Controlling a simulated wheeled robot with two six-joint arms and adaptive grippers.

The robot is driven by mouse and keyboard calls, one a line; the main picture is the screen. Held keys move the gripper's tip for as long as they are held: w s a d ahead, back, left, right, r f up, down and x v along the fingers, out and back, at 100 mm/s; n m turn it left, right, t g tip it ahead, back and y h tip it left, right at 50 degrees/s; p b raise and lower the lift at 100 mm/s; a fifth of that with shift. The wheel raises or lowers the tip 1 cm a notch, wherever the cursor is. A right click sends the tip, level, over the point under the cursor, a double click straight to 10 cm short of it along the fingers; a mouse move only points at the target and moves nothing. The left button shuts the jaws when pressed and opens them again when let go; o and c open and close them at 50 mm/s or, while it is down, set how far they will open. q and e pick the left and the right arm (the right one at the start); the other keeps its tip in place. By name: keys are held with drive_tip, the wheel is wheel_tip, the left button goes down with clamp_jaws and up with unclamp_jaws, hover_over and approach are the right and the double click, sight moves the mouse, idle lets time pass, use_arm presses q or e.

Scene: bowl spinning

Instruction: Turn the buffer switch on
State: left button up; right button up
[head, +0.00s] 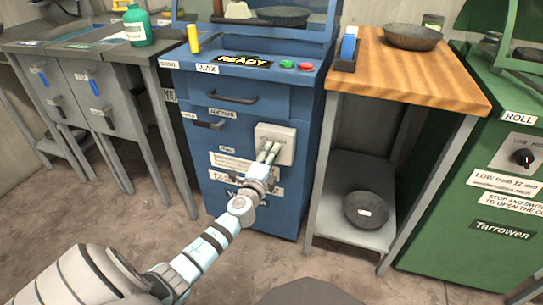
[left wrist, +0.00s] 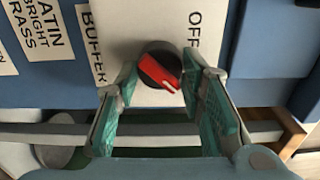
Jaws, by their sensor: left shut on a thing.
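The buffer switch is a round black knob with a red pointer (left wrist: 160,68) on a white plate, seen in the left wrist view. A white mark shows near the pointer's lower right end. A "BUFFER" label is to its left and an "OFF" label to its right. In the head view its pale switch box (head: 287,133) is on the front of the blue machine. My left gripper (head: 269,150) is at that box, its teal finger pads (left wrist: 160,80) on both sides of the knob, shut on it. The fingers hide the knob in the head view. My right gripper is not in view.
The blue machine (head: 225,140) has a "READY" sign, with green and red buttons on its top. A wooden-topped table (head: 440,75) bears a dark bowl (head: 412,36); another bowl (head: 366,209) is on its lower shelf. A green machine (head: 460,230) stands right.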

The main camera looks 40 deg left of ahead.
use_arm(q)
drive_tip(key=shift+f, duration=0.1)
drive_tip(key=o, duration=1.1)
drive_tip(key=v, duration=1.2)
